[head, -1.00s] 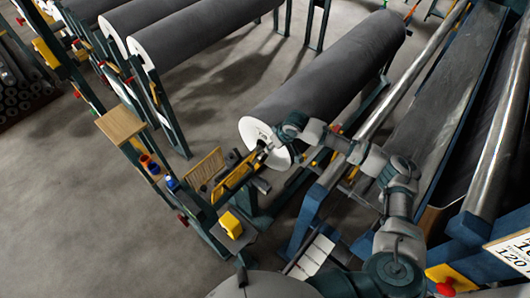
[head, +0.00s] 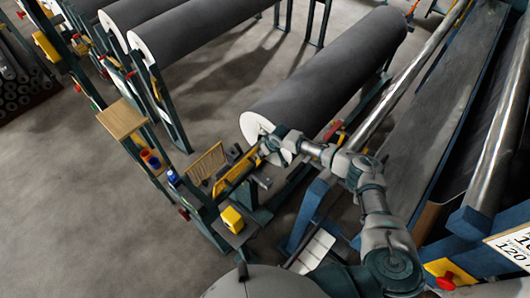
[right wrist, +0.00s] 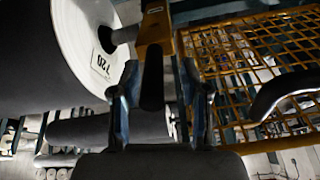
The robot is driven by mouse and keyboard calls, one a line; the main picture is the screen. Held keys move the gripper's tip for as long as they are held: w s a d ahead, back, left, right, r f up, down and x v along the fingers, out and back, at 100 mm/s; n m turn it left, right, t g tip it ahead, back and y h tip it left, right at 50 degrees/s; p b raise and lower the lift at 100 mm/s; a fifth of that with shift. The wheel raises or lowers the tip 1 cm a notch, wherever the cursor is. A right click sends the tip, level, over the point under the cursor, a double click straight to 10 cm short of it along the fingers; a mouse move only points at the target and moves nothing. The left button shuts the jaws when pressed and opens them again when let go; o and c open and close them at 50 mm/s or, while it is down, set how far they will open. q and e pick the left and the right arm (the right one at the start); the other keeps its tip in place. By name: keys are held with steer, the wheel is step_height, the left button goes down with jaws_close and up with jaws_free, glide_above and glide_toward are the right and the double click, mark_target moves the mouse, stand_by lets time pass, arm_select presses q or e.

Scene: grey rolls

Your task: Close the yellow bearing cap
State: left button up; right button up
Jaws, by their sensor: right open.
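The yellow bearing cap (right wrist: 155,28) shows at the top centre of the right wrist view, as a yellow arm with a dark part hanging below it. It is by the shaft at the white end of a grey roll (right wrist: 75,50). My right gripper (right wrist: 160,78) is open, one finger on each side of the dark part; I cannot tell whether they touch. In the head view my right gripper (head: 264,148) is in front of the white end of the long roll (head: 335,75) and hides the cap there. My left gripper is not in view.
A yellow mesh guard (right wrist: 255,60) stands close on the right in the wrist view. A blue-green stand with a yellow box (head: 232,219) is below the gripper in the head view. Metal rails (head: 400,85) run along the right.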

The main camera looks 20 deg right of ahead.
steer(key=c, duration=0.3)
steer(key=shift+d, duration=0.25)
steer(key=c, duration=0.5)
steer(key=shift+d+f, duration=0.1)
steer(key=shift+d, duration=0.25)
jaws_close()
steer(key=shift+w, duration=0.2)
arm_select(q)
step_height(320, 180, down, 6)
steer(key=b, duration=0.6)
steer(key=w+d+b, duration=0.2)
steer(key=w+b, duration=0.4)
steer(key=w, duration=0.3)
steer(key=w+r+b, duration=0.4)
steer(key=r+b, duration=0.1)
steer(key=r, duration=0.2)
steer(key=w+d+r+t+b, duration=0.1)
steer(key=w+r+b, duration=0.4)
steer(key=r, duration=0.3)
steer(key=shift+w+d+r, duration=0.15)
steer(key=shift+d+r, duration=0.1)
arm_select(e)
steer(key=w+a+r+g+h, duration=0.2)
steer(key=w+a, duration=0.3)
steer(key=w, duration=0.3)
steer(key=shift+a+g, duration=0.15)
steer(key=shift+g, duration=0.65)
